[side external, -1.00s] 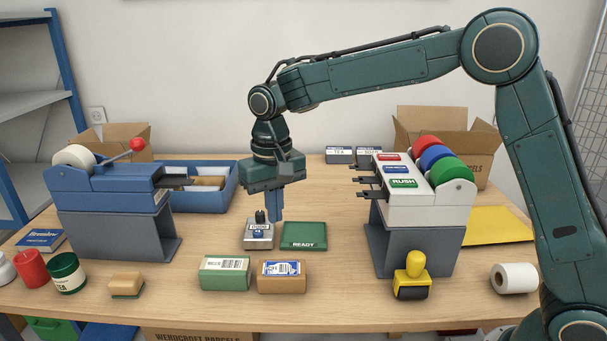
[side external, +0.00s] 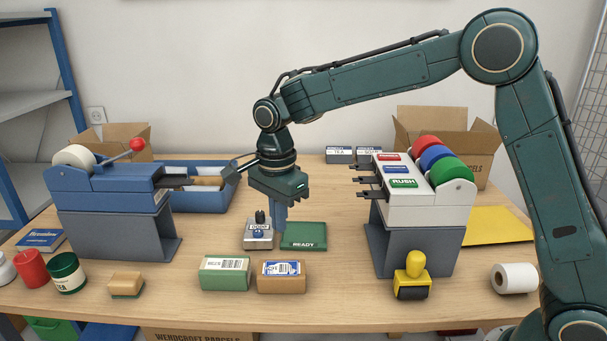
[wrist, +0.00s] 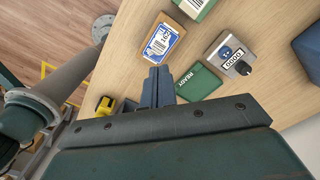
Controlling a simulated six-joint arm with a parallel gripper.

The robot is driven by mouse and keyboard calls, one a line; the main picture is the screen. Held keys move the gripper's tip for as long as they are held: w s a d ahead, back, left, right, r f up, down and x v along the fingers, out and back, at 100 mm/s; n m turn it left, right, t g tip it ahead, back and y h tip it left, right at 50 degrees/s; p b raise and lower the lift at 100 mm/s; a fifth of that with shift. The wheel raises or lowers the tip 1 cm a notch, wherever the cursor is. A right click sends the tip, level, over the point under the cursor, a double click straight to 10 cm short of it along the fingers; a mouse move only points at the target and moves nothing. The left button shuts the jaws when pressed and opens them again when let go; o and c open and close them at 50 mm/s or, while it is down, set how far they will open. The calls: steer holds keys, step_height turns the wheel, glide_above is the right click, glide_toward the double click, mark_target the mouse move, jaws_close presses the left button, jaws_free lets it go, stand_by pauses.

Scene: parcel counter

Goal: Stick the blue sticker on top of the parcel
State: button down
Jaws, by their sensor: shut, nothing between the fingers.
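A brown parcel (side external: 281,283) with a blue and white label on it lies at the front of the counter; it also shows in the wrist view (wrist: 161,45). A green parcel (side external: 225,274) with a white barcode label lies on its left. The white dispenser (side external: 432,190) at the right carries a blue roll (side external: 436,158) between a red and a green one, with dark tongues on its left side. I cannot make out a loose blue sticker on them. My gripper (side external: 280,230) is shut and empty, pointing down above the counter behind the brown parcel; its fingers (wrist: 157,85) fill the wrist view's middle.
A grey counter device (side external: 258,236) with a black knob and a green READY pad (side external: 304,236) are close to my gripper. A yellow-handled stamp (side external: 413,275) stands front right. A blue machine (side external: 112,196) with a red-knobbed lever stands left. Bare tabletop (side external: 340,270) lies right of the parcels.

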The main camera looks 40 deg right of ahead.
steer(key=shift+m, duration=0.3)
steer(key=shift+f, duration=0.2)
glide_above(281, 268)
steer(key=shift+f, duration=3.35)
steer(key=shift+f, duration=1.55)
steer(key=shift+r, duration=0.1)
step_height(281, 268, up, 8)
